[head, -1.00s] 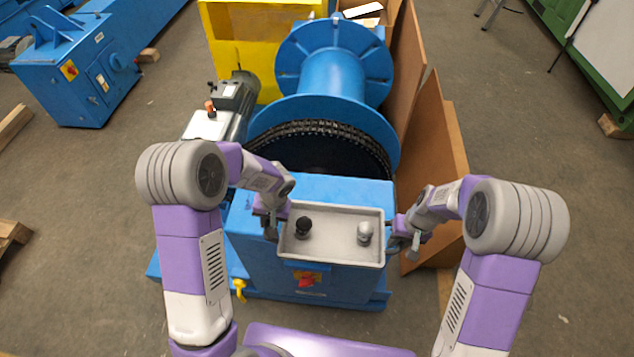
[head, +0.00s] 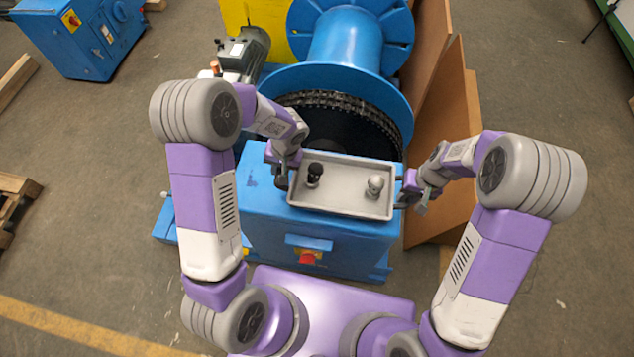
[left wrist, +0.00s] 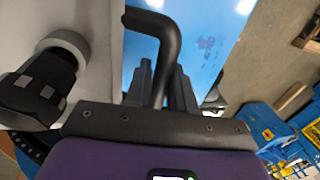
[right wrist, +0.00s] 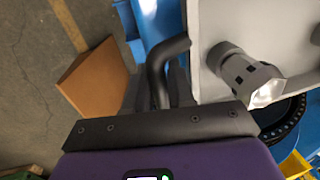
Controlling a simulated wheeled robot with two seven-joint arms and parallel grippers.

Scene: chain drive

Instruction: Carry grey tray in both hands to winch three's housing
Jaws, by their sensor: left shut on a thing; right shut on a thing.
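The grey tray (head: 335,205) is held between my two grippers in the head view, in front of the big blue winch (head: 345,40) and over its blue housing (head: 270,215). A black-topped fitting (head: 314,174) stands at the tray's left and a pale metal fitting (head: 375,187) at its right. My left gripper (head: 282,180) is shut on the tray's left handle, a dark bent bar (left wrist: 165,45) in the left wrist view. My right gripper (head: 409,196) is shut on the right handle, which shows in the right wrist view (right wrist: 162,58). I cannot tell if the tray touches the housing.
A chain (head: 340,103) runs round the winch's near flange. A grey motor (head: 243,52) sits left of it. Brown boards (head: 445,140) lean at the right. A red-and-yellow switch (head: 307,257) is on the housing front.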

